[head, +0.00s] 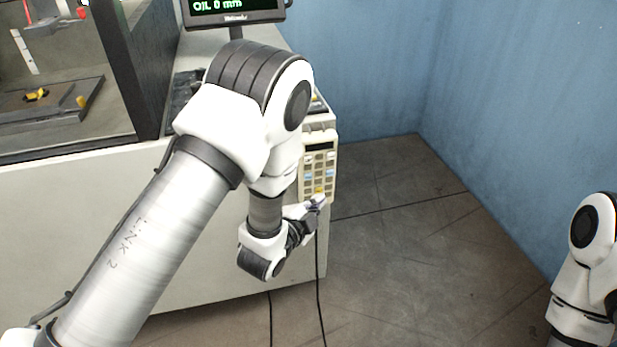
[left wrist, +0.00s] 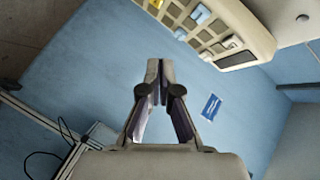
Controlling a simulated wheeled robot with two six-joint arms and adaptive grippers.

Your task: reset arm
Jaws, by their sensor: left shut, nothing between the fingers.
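My left gripper (head: 318,203) is at the lower end of the keypad in the head view, in front of the machine's right corner. It is shut and empty; its closed fingers (left wrist: 160,72) point up the middle of the left wrist view. The beige keypad box (head: 319,165) hangs at the machine's side, with grey, blue and yellow keys. It also shows at the top of the left wrist view (left wrist: 262,42), apart from the fingertips there. In the head view I cannot tell whether they touch it. Part of my right arm shows at the right edge, but its gripper is not in view.
The machine cabinet (head: 90,205) fills the left, with a dark-framed enclosure above. A display (head: 233,8) stands on top, reading "OIL 0 mm". Black cables (head: 318,290) hang to the floor. The grey floor (head: 400,240) to the right is clear up to the blue wall (head: 520,100).

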